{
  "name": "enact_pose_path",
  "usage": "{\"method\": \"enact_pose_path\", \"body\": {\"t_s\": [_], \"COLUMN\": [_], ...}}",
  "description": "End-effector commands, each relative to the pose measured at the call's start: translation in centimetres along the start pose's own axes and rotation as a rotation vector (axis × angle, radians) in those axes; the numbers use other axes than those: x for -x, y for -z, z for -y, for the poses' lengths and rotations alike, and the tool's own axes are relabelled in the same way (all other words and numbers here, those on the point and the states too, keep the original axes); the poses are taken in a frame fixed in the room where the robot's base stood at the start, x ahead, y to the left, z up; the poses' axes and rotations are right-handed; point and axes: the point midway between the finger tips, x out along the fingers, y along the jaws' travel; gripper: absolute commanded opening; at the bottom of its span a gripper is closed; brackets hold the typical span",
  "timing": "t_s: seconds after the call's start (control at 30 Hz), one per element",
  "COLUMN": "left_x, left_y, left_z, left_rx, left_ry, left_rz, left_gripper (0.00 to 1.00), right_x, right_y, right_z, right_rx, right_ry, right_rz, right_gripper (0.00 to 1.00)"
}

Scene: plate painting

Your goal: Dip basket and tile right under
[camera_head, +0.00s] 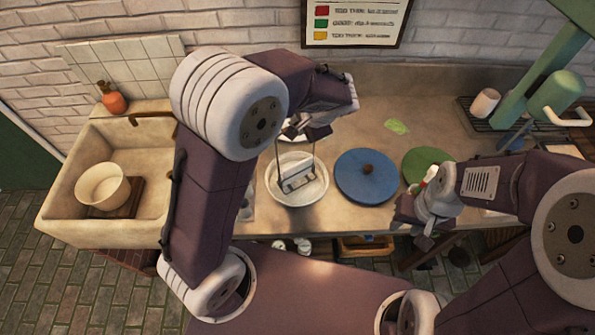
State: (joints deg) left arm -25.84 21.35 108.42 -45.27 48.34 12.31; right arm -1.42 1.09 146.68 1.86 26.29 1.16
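My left gripper (294,128) is over the counter, at the top of a thin wire handle, and appears shut on it. The handle belongs to a small dark basket (299,184), which hangs upright in or just above a round white bowl (272,184); I cannot tell if it touches the bottom. A pale flat piece, seemingly a tile (294,166), shows in the basket. My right gripper (424,222) is low at the counter's front edge, by the green disc. A small red and white item (429,177) shows beside it; whether it is held is unclear.
A blue lid (366,177) with a brown knob and a green disc (420,162) lie right of the bowl. A sink (64,190) with a cream bowl (102,184) is at left. A rack (467,109) with a white cup (485,103) and a green press (555,92) stand at right.

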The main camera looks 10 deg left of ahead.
Motion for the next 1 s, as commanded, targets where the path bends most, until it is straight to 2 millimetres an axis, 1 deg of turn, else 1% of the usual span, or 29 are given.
{"method": "enact_pose_path", "body": {"t_s": [0.17, 0.8, 1.0], "left_x": [0.8, 6.1, 6.0], "left_y": [0.0, 0.0, 0.0], "left_z": [0.6, 4.1, 4.1], "left_rx": [0.001, 0.001, 0.000], "left_ry": [0.001, 0.000, 0.000], "left_rz": [-0.001, -0.001, -0.001], "left_gripper": [0.00, 0.00, 0.00], "right_x": [0.8, 6.0, 5.9], "right_y": [0.1, 0.6, 0.6], "right_z": [0.0, 0.1, 0.1], "right_rx": [0.000, 0.000, 0.000], "right_ry": [0.000, 0.000, 0.000], "right_rz": [0.000, 0.000, 0.000], "right_gripper": [0.36, 0.36, 0.36]}}
